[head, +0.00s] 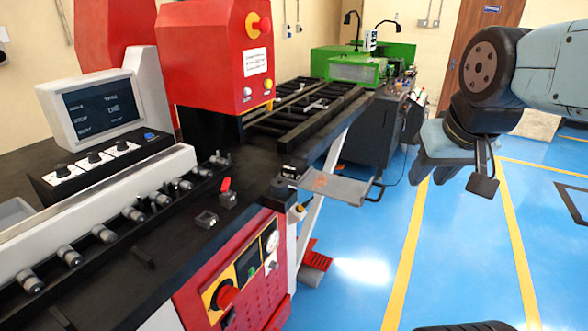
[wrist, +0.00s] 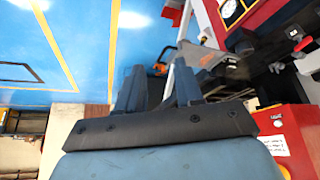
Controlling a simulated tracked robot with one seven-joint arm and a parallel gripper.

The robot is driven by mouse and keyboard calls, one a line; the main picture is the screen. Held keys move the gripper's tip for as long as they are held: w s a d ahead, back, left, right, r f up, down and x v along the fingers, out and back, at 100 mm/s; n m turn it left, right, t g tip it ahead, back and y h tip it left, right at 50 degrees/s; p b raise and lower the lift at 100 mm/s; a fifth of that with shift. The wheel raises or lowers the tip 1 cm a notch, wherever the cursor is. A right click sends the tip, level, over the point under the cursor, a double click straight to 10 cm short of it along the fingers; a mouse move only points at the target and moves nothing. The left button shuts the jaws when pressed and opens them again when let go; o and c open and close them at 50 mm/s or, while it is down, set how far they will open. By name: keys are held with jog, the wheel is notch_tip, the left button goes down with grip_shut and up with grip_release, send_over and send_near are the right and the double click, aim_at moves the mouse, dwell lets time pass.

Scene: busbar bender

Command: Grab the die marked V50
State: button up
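No V50 marking is readable in either view, so I cannot tell which piece is that die. Small dark metal blocks lie on the black machine bed in the head view: a square one with a lighter top (head: 206,219), one beside a red knob (head: 227,200), and a low dark one (head: 143,257). A row of grey cylindrical pieces (head: 103,233) lines the pale rail. My gripper (head: 434,176) hangs in the air over the floor, right of the machine and well apart from the blocks. In the wrist view its fingers (wrist: 156,88) are apart with nothing held between them.
A red machine head (head: 215,60) and a monitor (head: 100,112) stand at the left. A grey side shelf (head: 335,187) with a handle juts towards my gripper. A green machine (head: 365,65) stands behind. The blue floor (head: 455,260) is clear.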

jog(key=shift+o, duration=0.2)
jog(key=shift+o, duration=1.5)
jog(key=shift+w+a+f, duration=0.2)
jog(key=shift+a, duration=0.05)
jog(key=o, duration=0.6)
jog(key=w+a+f+m+g+y, duration=0.2)
jog(key=w+a+m+y, duration=0.2)
jog(key=shift+a+f+m+g, duration=0.2)
jog(key=shift+f+m+g, duration=0.1)
jog(key=shift+f, duration=0.1)
jog(key=shift+o, duration=1.3)
jog(key=w+a+f+m+y, duration=0.1)
jog(key=w+a+m+y, duration=0.3)
jog(key=w+m, duration=0.1)
jog(key=shift+w+f+m+g, duration=0.3)
jog(key=shift+w+f+g, duration=0.05)
jog(key=shift+g, duration=0.05)
jog(key=m+t+y, duration=0.4)
jog(key=m+t, duration=0.1)
jog(key=m, duration=0.9)
send_near(300, 164)
jog(key=x, duration=0.6)
jog(key=s+a+x, duration=0.1)
jog(key=x, duration=0.2)
jog(key=shift+s+r, duration=0.15)
jog(key=shift+r, duration=0.3)
